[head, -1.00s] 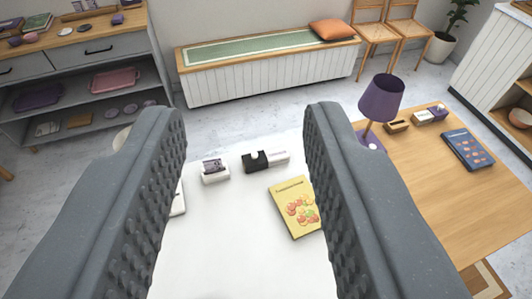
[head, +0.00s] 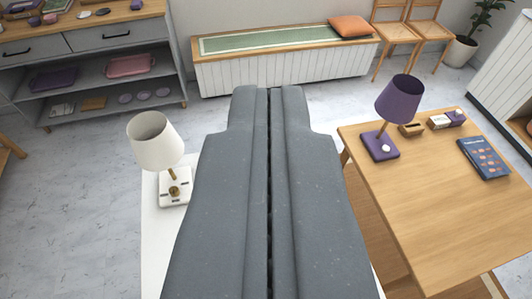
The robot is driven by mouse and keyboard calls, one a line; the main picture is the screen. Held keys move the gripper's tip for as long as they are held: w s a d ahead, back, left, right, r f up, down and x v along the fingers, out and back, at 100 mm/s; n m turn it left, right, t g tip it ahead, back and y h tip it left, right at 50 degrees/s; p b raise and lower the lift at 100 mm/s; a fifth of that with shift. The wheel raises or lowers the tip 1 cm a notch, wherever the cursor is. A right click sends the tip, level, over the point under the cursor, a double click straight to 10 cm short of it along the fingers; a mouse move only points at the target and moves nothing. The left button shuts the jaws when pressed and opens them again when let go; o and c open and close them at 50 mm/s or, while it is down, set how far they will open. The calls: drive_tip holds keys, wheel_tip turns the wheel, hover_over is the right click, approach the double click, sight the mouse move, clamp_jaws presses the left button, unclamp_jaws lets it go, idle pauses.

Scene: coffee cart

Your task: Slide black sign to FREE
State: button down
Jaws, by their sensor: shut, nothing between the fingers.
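My gripper (head: 269,95) is shut and empty, its two grey fingers pressed together over the middle of the view. The black sign does not show now; my fingers cover the part of the white table (head: 152,245) where it stood a second ago. I cannot tell its present setting or whether my fingertips touch it.
A white lamp (head: 154,140) stands on the white table, left of my fingers. A bench (head: 290,70) stands behind.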

drive_tip(key=w+a+f+n+b, duration=0.2)
drive_tip(key=w+f+n+b, duration=0.6)
drive_tip(key=w+f, duration=2.1)
drive_tip(key=w+f+n+b, duration=0.2)
drive_tip(key=f, duration=1)
drive_tip(key=w+a+f+n+b, duration=0.1)
drive_tip(key=w+f+n+b, duration=0.1)
drive_tip(key=f, duration=1.1)
drive_tip(key=w+a+f+n+t+b, duration=0.1)
drive_tip(key=w+f+n+b, duration=0.1)
drive_tip(key=f, duration=1)
drive_tip(key=shift+f+n+h, duration=0.35)
drive_tip(key=shift+n+h, duration=0.05)
drive_tip(key=shift+n, duration=0.5)
drive_tip(key=shift+w+b, duration=0.1)
drive_tip(key=shift+b, duration=0.2)
